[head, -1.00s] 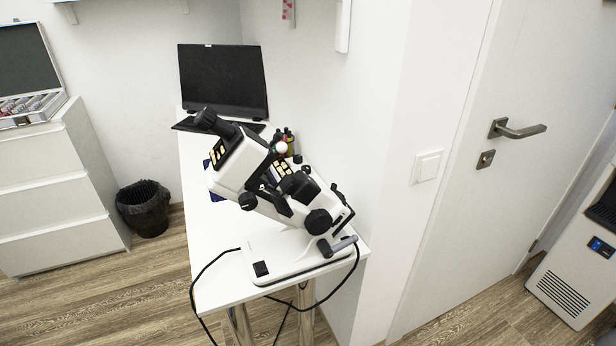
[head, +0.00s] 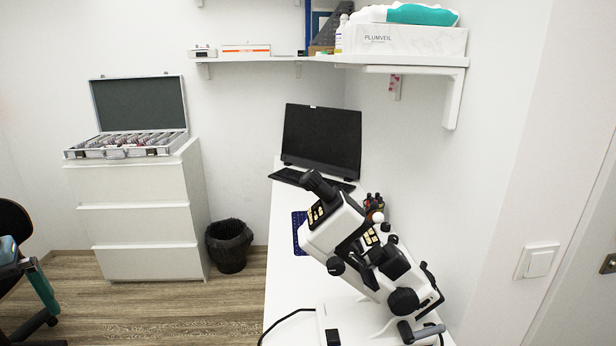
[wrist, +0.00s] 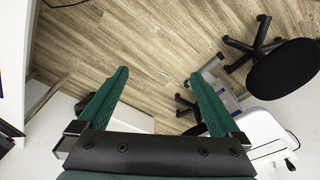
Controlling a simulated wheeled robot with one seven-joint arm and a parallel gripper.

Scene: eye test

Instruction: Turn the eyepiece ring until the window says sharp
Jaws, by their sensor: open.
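A white and black microscope (head: 385,275) stands on the white table (head: 283,262) at the right in the head view. Its black eyepiece (head: 320,185) points up and to the left. I cannot make out a separate ring on it or any window with readable words. My gripper (wrist: 158,82) shows in the wrist view with two green fingers wide apart. It is open with nothing between the fingers, and the wood floor lies beyond it.
A shelf (head: 455,98) juts out above. A drawer unit (head: 140,220) with an open case (head: 138,105) and a black bin (head: 229,245) stand left. The floor (head: 170,310) between is clear.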

